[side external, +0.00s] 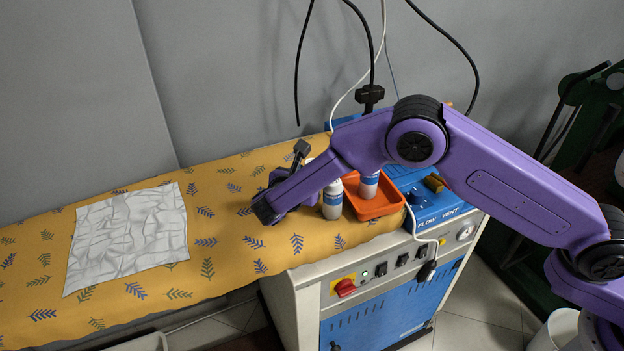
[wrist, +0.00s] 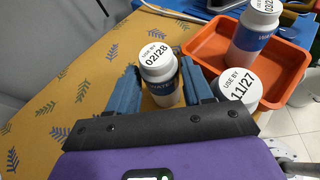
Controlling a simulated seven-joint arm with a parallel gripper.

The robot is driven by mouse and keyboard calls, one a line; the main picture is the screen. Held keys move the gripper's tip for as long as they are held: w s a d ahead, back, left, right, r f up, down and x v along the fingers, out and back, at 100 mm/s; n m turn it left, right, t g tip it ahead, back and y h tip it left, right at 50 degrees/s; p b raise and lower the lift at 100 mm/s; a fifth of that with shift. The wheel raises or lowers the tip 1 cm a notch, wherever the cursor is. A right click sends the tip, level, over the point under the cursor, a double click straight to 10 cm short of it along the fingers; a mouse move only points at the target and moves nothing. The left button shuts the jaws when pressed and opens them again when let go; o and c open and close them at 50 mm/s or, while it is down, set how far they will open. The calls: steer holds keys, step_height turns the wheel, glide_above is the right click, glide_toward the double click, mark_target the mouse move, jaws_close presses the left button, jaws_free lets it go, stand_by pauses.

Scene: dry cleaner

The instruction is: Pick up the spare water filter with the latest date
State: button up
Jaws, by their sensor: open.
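Three white bottle-shaped filters with blue bands show in the wrist view. One filter, its cap reading USE BY 02/28 (wrist: 158,66), stands upright on the table between the blue fingers of my gripper (wrist: 160,80). The fingers are open, and I cannot tell how far they reach around it. A second filter, reading USE BY 11/27 (wrist: 238,89), stands to the right, partly hidden by my gripper. A third filter (wrist: 252,38) stands in the orange tray; its date is partly cut off by the frame. In the side view, my gripper (side external: 284,182) is left of two visible filters.
The orange tray (side external: 377,208) is right of my gripper, beside a blue FLOW VENT unit (side external: 436,208). A crumpled white cloth (side external: 128,238) lies on the yellow leaf-patterned table cover (side external: 225,235). Cables hang behind. The cover's middle is clear.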

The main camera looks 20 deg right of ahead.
steer(key=shift+w+d+f, duration=0.1)
steer(key=shift+w+d, duration=0.1)
steer(key=c, duration=0.8)
steer(key=shift+o, duration=0.2)
